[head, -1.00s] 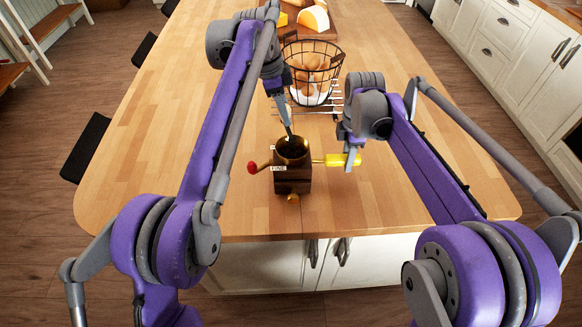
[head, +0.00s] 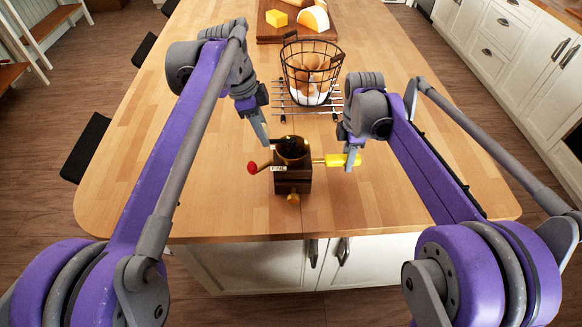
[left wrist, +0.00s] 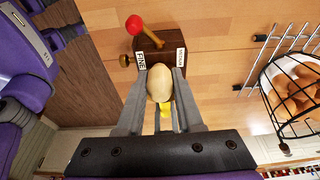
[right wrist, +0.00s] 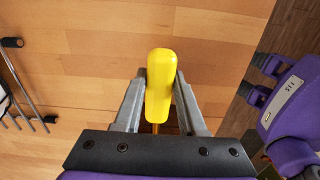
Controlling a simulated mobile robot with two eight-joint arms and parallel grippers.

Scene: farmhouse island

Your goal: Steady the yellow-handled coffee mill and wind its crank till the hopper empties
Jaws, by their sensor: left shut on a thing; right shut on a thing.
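The coffee mill (head: 293,182) stands upright near the table's front edge, a dark wooden box with a brass hopper (head: 292,150) on top. Its yellow handle (head: 335,160) points right, and my right gripper (head: 350,163) is shut on it; the right wrist view shows the yellow handle (right wrist: 159,85) between the fingers. A red knob (head: 253,168) sticks out left. My left gripper (head: 267,142) is at the hopper's upper left, shut on a cream egg-shaped knob (left wrist: 160,83), apparently the crank's. The crank arm is mostly hidden. I cannot tell how full the hopper is.
A wire basket of eggs (head: 311,75) stands on a metal rack (head: 283,100) behind the mill. A board (head: 272,34) with cheese lies further back. The table (head: 180,150) is clear left of the mill.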

